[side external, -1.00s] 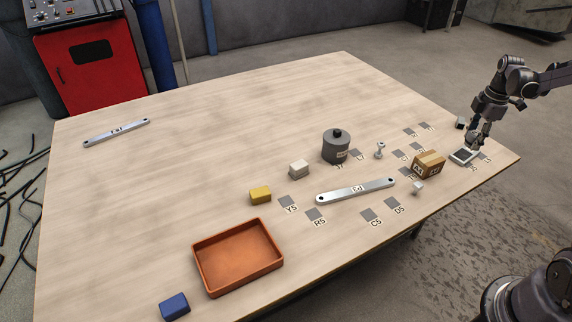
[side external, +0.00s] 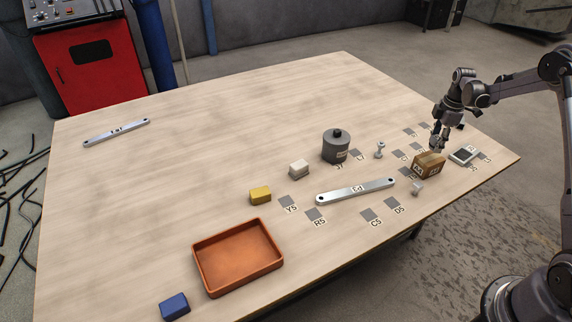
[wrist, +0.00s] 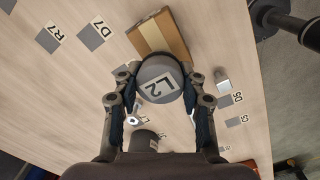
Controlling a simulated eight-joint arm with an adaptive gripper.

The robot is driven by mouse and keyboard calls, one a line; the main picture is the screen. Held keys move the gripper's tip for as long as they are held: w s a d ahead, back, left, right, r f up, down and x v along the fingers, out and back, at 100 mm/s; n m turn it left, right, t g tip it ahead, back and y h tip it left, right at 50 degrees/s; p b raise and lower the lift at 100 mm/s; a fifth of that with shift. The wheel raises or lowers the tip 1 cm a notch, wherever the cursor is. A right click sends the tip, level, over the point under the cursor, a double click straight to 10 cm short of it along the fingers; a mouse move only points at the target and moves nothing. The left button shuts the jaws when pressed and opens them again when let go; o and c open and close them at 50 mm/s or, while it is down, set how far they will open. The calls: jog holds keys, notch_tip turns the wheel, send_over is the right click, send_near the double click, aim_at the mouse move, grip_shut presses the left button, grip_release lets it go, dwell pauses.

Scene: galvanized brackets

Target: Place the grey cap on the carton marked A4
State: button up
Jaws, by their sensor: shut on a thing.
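A brown carton (side external: 428,166) with a paler tape band stands upright near the right end of the table; its small label is hard to read. It also shows in the wrist view (wrist: 150,36). My gripper (side external: 438,147) is at the carton's top, toward its right side. In the wrist view my gripper (wrist: 162,92) is shut on a round grey cap (wrist: 158,72) marked L2, one finger on each side. The cap overlaps the carton's near edge in that view. I cannot tell whether it touches the carton.
A pale-framed dark pad (side external: 463,155) lies right of the carton. A small grey block (side external: 417,188) is in front of it. A dark grey canister (side external: 336,147), a metal bar (side external: 355,191) and an orange tray (side external: 238,257) lie farther left. The table's back middle is clear.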

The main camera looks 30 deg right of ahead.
jog(key=shift+f, duration=1.95)
jog(key=shift+f, duration=0.1)
jog(key=o, duration=1.2)
jog(key=shift+o, duration=0.2)
